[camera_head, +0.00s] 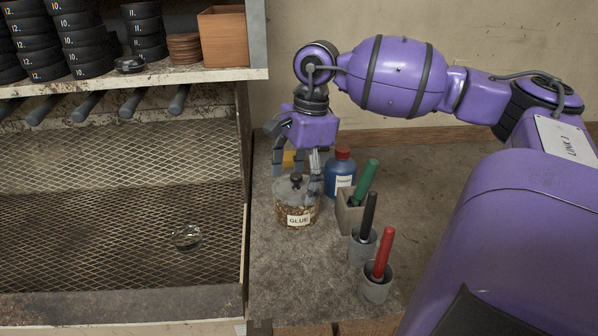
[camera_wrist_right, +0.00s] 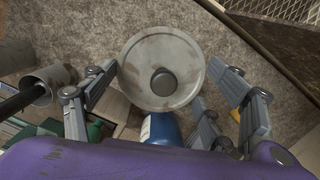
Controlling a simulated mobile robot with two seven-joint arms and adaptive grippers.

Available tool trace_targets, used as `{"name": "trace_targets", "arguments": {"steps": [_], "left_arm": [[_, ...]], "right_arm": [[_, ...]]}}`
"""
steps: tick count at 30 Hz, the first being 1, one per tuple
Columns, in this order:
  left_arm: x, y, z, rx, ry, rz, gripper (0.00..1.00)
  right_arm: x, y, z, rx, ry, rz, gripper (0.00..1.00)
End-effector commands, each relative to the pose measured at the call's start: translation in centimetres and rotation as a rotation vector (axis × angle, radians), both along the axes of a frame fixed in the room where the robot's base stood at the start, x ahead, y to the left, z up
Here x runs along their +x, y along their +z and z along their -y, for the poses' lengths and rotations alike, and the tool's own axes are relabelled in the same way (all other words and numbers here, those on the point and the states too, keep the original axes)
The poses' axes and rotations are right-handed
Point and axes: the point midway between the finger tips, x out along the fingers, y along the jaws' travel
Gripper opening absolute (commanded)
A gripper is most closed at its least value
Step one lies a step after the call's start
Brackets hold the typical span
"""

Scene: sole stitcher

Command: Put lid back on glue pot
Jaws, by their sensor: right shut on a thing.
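The glue pot (camera_head: 297,215) is a brown-speckled round pot with a white GLUE label, upright on the grey bench. The grey round lid (camera_head: 287,190) with a dark knob is at the pot's top. I cannot tell whether it is fully seated. In the right wrist view the lid (camera_wrist_right: 140,82) fills the middle and hides the pot. My right gripper (camera_head: 296,180) points down over the pot, its fingers on opposite sides of the lid's rim, shut on the lid. My left gripper is not in view.
Close behind the pot stands a blue bottle (camera_head: 340,173) with a red cap. To the right are green (camera_head: 366,182), black (camera_head: 369,214) and red (camera_head: 383,252) handled tools in holders. A clear round object (camera_head: 187,237) lies on the mesh at left. A loaded shelf (camera_head: 130,78) overhangs the mesh.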

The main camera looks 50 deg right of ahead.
Motion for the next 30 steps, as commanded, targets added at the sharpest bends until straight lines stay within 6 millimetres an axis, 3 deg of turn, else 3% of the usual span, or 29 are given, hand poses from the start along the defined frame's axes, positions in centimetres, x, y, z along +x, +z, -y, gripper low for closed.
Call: {"name": "trace_targets", "arguments": {"steps": [7, 8, 12, 30], "left_arm": [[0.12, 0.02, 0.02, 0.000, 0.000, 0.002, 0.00], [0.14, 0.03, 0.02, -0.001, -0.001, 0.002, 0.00], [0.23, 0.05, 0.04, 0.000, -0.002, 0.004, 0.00], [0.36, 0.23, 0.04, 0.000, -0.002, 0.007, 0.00]], "right_arm": [[0.00, 0.00, -0.01, 0.001, 0.000, 0.000, 0.48], [0.00, 0.00, -0.01, 0.001, 0.000, 0.000, 0.82], [0.00, 0.00, -0.01, 0.001, 0.000, 0.000, 1.00], [0.03, 0.49, 0.00, 0.000, 0.000, 0.001, 1.00]]}}
